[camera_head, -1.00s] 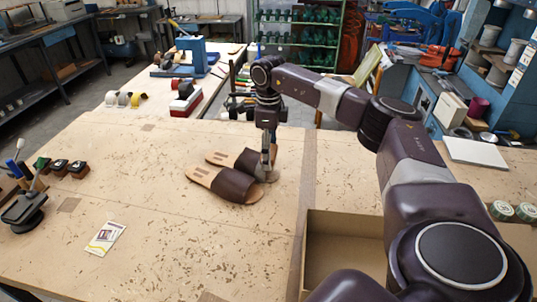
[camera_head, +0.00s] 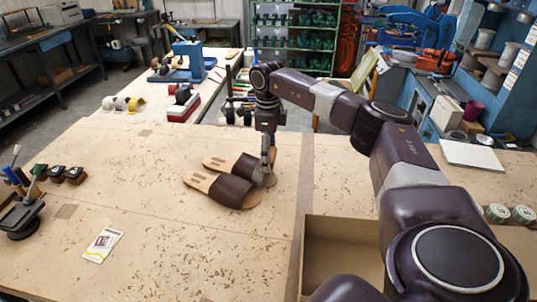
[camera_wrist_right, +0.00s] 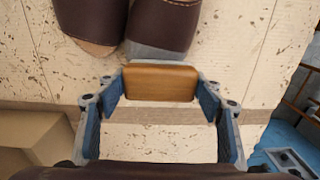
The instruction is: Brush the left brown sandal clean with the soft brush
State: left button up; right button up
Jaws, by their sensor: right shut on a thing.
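I cannot tell which is the left one. The bristles are mostly hidden, so contact is unclear. My left gripper is out of view.
An open cardboard box (camera_head: 340,232) stands at the bench's front right. A card packet (camera_head: 102,244) lies at the front left. Several small dark-topped items (camera_head: 65,173) and a dark tool stand (camera_head: 20,215) are at the left edge. The bench around the sandals is clear.

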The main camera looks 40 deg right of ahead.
jog(key=shift+s+a+p, duration=0.2)
jog(key=shift+s+a, duration=0.1)
jog(key=shift+a, duration=0.3)
jog(key=shift+s+a+p, duration=0.2)
jog(key=shift+s+a, duration=0.1)
jog(key=shift+a, duration=0.3)
jog(key=shift+w+d, duration=0.1)
jog(key=shift+w+d, duration=0.3)
jog(key=shift+d, duration=0.25)
jog(key=shift+w+d, duration=0.25)
jog(key=shift+d, duration=0.3)
jog(key=shift+s+a, duration=0.1)
